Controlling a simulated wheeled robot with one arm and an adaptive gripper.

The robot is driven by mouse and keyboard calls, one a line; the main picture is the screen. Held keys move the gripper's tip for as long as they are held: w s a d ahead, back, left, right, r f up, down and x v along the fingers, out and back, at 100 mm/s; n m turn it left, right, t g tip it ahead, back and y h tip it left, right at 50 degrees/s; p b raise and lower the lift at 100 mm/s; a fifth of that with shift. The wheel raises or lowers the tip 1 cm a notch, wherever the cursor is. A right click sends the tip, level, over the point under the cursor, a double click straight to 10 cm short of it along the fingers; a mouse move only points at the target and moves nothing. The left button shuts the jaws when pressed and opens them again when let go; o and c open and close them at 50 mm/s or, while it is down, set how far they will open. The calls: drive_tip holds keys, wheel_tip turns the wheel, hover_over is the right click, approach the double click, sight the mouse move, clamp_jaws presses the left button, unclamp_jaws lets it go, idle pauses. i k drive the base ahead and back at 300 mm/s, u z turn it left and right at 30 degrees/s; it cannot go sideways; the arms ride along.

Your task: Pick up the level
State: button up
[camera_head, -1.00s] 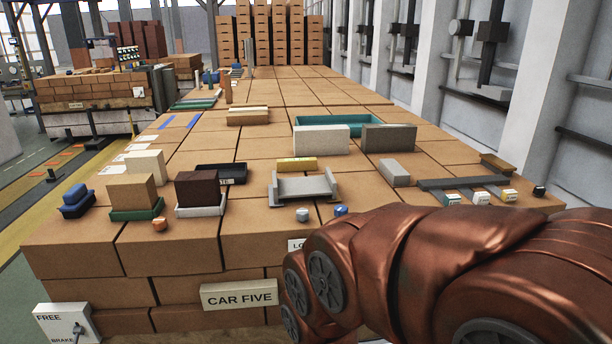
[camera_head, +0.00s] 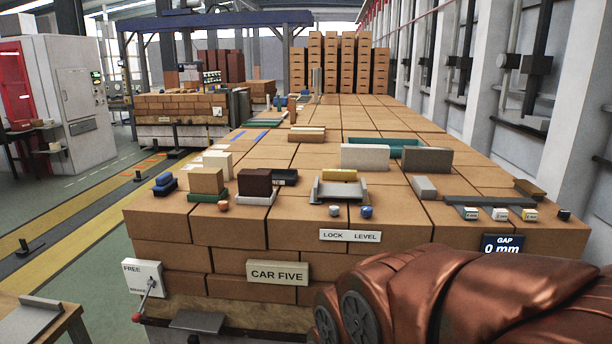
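A small yellow bar (camera_head: 340,175), which looks like the level, lies at the back of a grey cradle (camera_head: 339,191) on the stack of brown bricks (camera_head: 225,227). The cradle's raised ends flank it, and it appears separate from my arm. A sign (camera_head: 350,235) reading "LOCK LEVEL" is on the stack's front face below the cradle. My copper-coloured arm crosses the lower right of the view, in front of the stack. My gripper is out of the picture, so what it holds cannot be seen.
A white block (camera_head: 364,157) and a grey block (camera_head: 427,160) stand behind and right of the cradle. Dark brown (camera_head: 254,182) and tan (camera_head: 206,180) blocks stand left. A brake box (camera_head: 143,279) with a lever is at the lower left. The floor aisle left is mostly clear.

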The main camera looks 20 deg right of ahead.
sight(342, 175)
drive_tip(key=u, duration=0.65)
drive_tip(key=i, duration=1.55)
drive_tip(key=z, duration=0.2)
